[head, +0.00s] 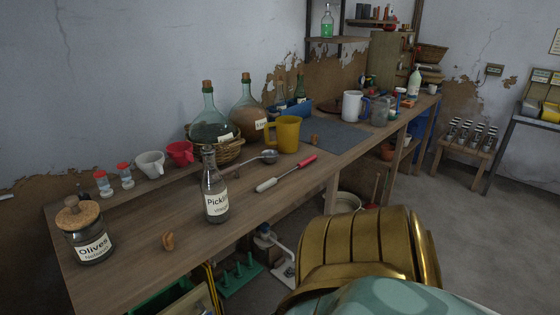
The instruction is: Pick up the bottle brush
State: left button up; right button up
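A slim tool that looks like the bottle brush (287,174) lies on the wooden workbench (330,185) near its front edge. It has a pale, thicker end at the left and a red end at the right; bristles are too small to make out. Neither of my grippers is in view.
A metal ladle (268,156) lies behind the tool. Corked demijohns (211,124) stand at the wall, one in a wicker basket. An olive jar (88,238) stands at the bench's left end. A gold part of mine fills the lower right.

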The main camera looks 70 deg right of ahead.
aim_at(268, 183)
jog(key=z, duration=2.45)
